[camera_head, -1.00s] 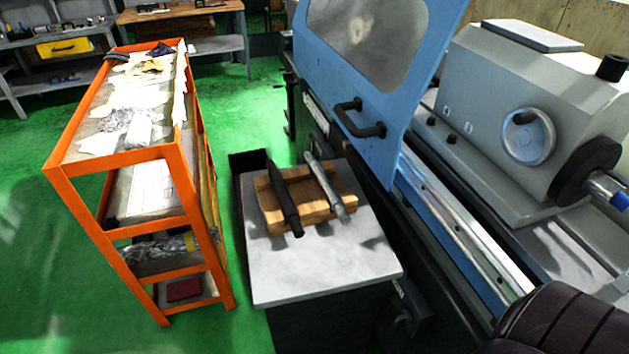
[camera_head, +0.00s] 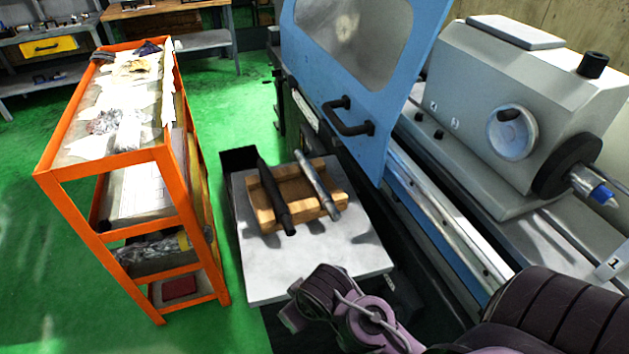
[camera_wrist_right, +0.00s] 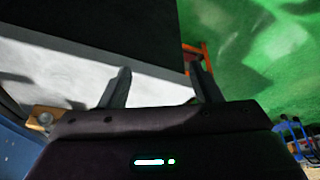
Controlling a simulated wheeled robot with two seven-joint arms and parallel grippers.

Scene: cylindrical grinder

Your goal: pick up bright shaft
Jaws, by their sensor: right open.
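The bright shaft (camera_head: 317,181) is a silvery grey bar. It lies across a wooden rack (camera_head: 294,192) on the grey-topped stand, to the right of a black shaft (camera_head: 274,196). My right arm reaches in at the bottom of the head view, in front of the stand and apart from the shafts. In the right wrist view my right gripper (camera_wrist_right: 160,85) is open, with nothing between its two fingers. A bit of the wooden rack shows at the left of that view; the bright shaft cannot be made out there. My left gripper is not in view.
The stand's grey top (camera_head: 275,271) is clear in front of the rack. The blue machine door (camera_head: 375,95) and grinder (camera_head: 500,100) stand close on the right. An orange shelf cart (camera_head: 108,160) stands on the left, with a narrow green floor gap.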

